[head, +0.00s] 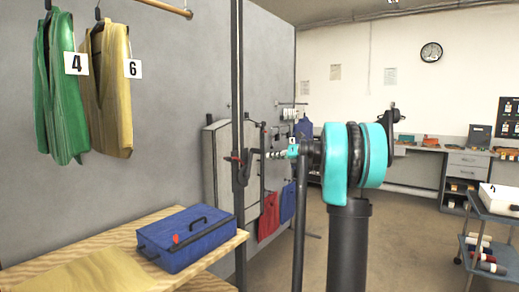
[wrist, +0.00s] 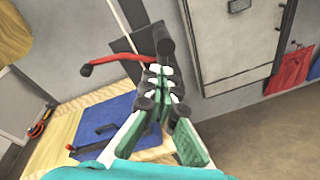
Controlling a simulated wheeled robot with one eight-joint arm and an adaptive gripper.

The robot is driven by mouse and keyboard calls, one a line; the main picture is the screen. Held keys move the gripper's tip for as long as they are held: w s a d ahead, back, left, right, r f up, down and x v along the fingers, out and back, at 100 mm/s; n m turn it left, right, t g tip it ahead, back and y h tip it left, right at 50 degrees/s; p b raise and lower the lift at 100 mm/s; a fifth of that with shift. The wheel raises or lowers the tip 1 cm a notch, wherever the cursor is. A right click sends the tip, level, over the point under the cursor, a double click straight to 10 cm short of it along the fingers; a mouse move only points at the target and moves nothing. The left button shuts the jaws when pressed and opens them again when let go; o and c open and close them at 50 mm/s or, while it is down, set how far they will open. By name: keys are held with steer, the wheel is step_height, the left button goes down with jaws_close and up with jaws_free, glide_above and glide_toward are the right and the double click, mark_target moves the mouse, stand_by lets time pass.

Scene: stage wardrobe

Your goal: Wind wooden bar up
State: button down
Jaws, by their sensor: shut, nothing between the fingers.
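The wooden bar (head: 168,7) hangs high at the upper left in the head view, with a green garment tagged 4 (head: 62,95) and a tan garment tagged 6 (head: 112,88) on hangers. A dark upright post (head: 238,95) carries a small dark winch with a red crank (head: 235,158). In the wrist view the red crank arm (wrist: 115,60) reaches left from beside the dark winch plate (wrist: 150,42). My gripper (head: 266,155) is shut and empty, right of the crank. In the wrist view my fingertips (wrist: 160,72) overlap the crank arm's right end; I cannot tell whether they touch.
A blue case (head: 188,238) lies on a wooden table (head: 90,240) below, left of the post. A grey cabinet (head: 220,170) and hanging red garment (head: 269,215) are behind. A blue cart (head: 495,225) stands far right. Floor between is open.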

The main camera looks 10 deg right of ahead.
steer(key=s+a+r+m+h, duration=0.3)
steer(key=a+r+m+h, duration=0.15)
steer(key=m, duration=0.75)
steer(key=s+a+r+m+h, duration=0.35)
steer(key=r+m, duration=0.25)
steer(key=m, duration=0.7)
glide_toward(255, 149)
steer(key=w+a, duration=0.2)
steer(key=a, duration=0.1)
steer(key=shift+w+d+f+h, duration=0.15)
steer(key=shift+w+d+f, duration=0.15)
steer(key=shift+w+f, duration=0.25)
steer(key=shift+w+d+f+h, duration=0.15)
steer(key=shift+w+d+f, duration=0.15)
steer(key=shift+w+f, duration=0.25)
steer(key=shift+w+d+f, duration=0.3)
steer(key=shift+f, duration=0.1)
